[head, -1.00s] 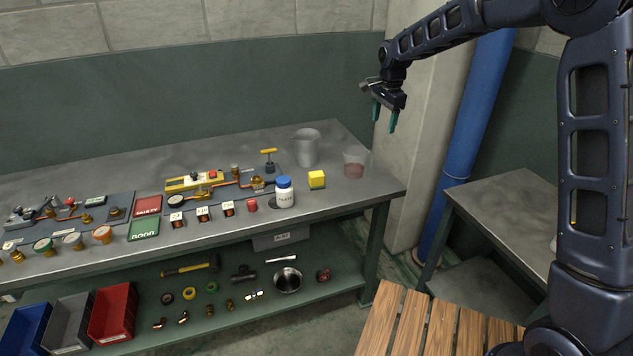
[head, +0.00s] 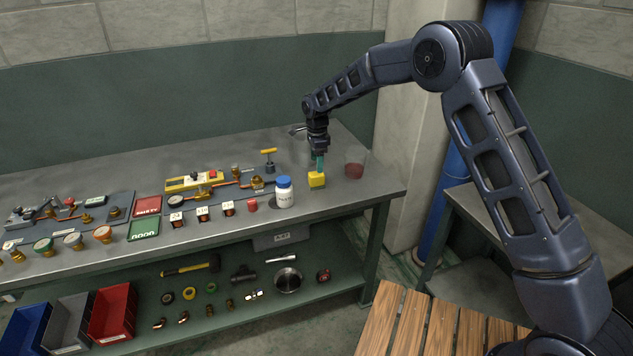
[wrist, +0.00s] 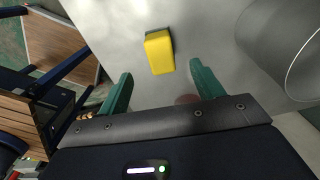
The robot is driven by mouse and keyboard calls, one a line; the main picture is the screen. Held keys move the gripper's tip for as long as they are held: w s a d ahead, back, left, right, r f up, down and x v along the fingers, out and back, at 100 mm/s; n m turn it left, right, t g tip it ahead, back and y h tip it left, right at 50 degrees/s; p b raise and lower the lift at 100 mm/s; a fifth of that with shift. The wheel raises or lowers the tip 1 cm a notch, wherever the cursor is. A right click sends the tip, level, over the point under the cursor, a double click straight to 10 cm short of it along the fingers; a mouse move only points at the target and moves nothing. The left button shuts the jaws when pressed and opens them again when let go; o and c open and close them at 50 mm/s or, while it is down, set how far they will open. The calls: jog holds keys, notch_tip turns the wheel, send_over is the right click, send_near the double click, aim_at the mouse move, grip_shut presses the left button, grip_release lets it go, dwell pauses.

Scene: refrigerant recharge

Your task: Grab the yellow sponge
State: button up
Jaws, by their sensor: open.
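The yellow sponge (head: 316,181) sits on the grey metal workbench (head: 350,203), near its right end. It is a small yellow block, and it also shows in the wrist view (wrist: 159,52), lying between the lines of the two fingers and beyond their tips. My gripper (head: 318,162) points down just above the sponge, and its teal fingers overlap the sponge's top edge in the head view. In the wrist view my gripper (wrist: 160,72) has its green fingers spread wide with nothing between them. I cannot tell exactly how high the tips are.
A grey metal container (wrist: 285,45) stands close to my gripper. A white bottle with a blue cap (head: 284,192) is left of the sponge. The bench in front of the sponge is clear.

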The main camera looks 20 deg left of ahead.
aim_at(316, 173)
notch_tip(316, 173, down, 8)
jog(key=shift+a+f, duration=0.1)
jog(key=shift+f, duration=0.1)
dwell(0.3)
jog(key=shift+c, duration=0.3)
jog(key=c, duration=1)
